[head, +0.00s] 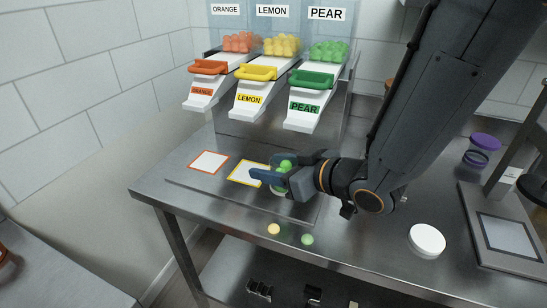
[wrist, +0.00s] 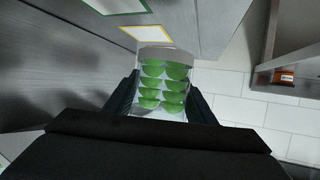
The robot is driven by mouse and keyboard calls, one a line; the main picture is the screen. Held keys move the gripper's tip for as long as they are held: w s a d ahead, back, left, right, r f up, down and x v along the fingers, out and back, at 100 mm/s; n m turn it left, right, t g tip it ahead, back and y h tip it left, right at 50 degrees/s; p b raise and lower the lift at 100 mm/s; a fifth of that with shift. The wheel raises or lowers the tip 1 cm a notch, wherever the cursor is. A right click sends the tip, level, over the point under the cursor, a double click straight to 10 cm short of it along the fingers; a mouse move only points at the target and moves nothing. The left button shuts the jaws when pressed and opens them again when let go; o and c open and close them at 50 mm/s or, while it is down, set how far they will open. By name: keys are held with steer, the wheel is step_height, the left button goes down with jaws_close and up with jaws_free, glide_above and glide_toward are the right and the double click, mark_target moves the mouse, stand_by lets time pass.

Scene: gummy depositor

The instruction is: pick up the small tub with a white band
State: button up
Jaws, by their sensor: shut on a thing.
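A small clear tub (wrist: 165,54) with several green gummies inside sits between the dark fingers of my gripper (wrist: 163,96) in the wrist view. A pale strip shows at its far end, but I cannot tell whether it is the white band. In the head view my gripper (head: 275,174) is shut on the tub, near the yellow-edged square on the steel table. The fingers hide much of the tub there, and green gummies (head: 286,164) show at its top. I cannot tell whether the tub touches the table.
Orange (head: 208,68), yellow (head: 256,73) and green (head: 311,80) chutes stand behind. Orange-edged (head: 209,162) and yellow-edged (head: 243,173) squares lie on the table. Loose yellow (head: 274,229) and green (head: 307,239) gummies lie in front. A white lid (head: 427,239) and purple-topped container (head: 485,142) are right.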

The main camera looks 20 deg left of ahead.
steer(key=s+p, duration=1)
steer(key=p, duration=0.4)
steer(key=shift+a, duration=0.35)
